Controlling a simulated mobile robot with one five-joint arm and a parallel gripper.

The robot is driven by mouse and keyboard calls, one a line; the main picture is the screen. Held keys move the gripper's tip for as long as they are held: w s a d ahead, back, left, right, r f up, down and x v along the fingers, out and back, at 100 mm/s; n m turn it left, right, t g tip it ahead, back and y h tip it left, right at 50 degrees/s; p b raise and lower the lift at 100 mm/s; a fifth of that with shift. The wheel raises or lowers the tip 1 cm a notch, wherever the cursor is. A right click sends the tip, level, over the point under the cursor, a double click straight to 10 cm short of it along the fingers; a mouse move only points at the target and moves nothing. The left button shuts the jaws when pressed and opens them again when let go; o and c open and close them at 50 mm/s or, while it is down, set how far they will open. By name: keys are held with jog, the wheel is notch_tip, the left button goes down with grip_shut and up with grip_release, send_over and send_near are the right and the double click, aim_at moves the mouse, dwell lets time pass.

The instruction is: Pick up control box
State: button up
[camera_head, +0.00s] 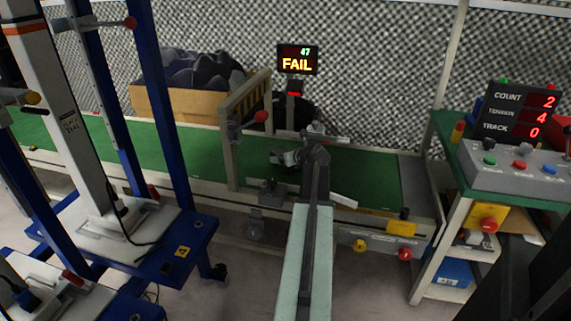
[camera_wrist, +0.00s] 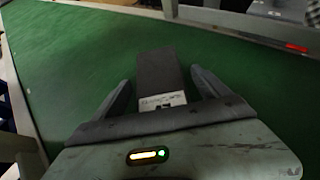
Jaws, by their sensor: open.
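A dark grey oblong box (camera_wrist: 158,68), which looks like the control box, lies on the green belt (camera_wrist: 70,75) in the wrist view. Its near end has a pale, marked face. My gripper (camera_wrist: 160,80) is open, with one finger on each side of the box. A narrow gap shows at each side; I cannot tell how high the fingers are above the belt. In the head view my arm reaches over the belt and hides most of this spot. A grey button panel (camera_head: 515,168) also stands on the bench at the right.
A beige gate frame (camera_head: 232,130) stands across the belt left of my arm. A display reading FAIL (camera_head: 297,60) is behind it. A cardboard box (camera_head: 185,102) holds dark foam. Blue-framed stands (camera_head: 170,250) fill the left. The belt right of my arm is largely clear.

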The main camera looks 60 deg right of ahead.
grip_shut()
dwell(0.3)
notch_tip(320, 180, up, 10)
jog(key=p, duration=1)
jog(key=shift+r+p, duration=0.2)
jog(key=shift+p, duration=0.15)
